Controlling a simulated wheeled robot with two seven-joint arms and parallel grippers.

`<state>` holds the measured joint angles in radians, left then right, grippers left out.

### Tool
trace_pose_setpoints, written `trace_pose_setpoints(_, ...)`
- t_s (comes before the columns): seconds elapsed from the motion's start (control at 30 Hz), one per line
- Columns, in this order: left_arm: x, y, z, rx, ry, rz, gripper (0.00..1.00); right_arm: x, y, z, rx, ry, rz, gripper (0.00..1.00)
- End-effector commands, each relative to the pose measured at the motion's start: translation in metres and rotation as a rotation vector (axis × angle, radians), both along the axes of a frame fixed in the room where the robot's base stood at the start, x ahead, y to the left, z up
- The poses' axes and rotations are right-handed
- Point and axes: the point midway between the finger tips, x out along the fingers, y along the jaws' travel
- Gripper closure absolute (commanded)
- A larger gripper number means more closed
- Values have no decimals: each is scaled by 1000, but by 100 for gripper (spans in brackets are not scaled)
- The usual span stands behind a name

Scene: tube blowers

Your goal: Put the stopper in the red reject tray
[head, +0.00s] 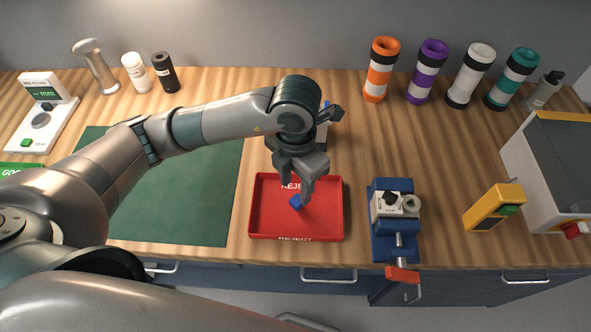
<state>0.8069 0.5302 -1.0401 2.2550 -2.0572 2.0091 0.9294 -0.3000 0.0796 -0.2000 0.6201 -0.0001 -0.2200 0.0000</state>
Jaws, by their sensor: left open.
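The red reject tray (334,225) lies near the front edge of the table, with REJECT lettering on its walls. A small blue piece (296,202), which looks like the stopper, shows inside the tray, low against its floor. My left gripper (296,188) reaches down over the tray with its fingers open, right at the blue piece. The fingers partly cover the piece, and I cannot tell whether they touch it. My right gripper is not in view.
A green mat (190,190) lies left of the tray. A blue vise (381,225) stands to its right, with a yellow device (482,214) beyond. Several banded tubes (433,70) line the back. An object behind my gripper is mostly hidden.

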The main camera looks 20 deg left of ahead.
Motion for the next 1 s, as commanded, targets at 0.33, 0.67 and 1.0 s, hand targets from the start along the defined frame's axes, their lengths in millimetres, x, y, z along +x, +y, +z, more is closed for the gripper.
trace_pose_setpoints(0.33,1,1,44,3,-4,0,59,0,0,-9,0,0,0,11)
trace_pose_setpoints(0.67,0,1,63,2,1,0,59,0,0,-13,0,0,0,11)
trace_pose_setpoints(1.0,0,1,64,2,2,1,59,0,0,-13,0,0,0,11)
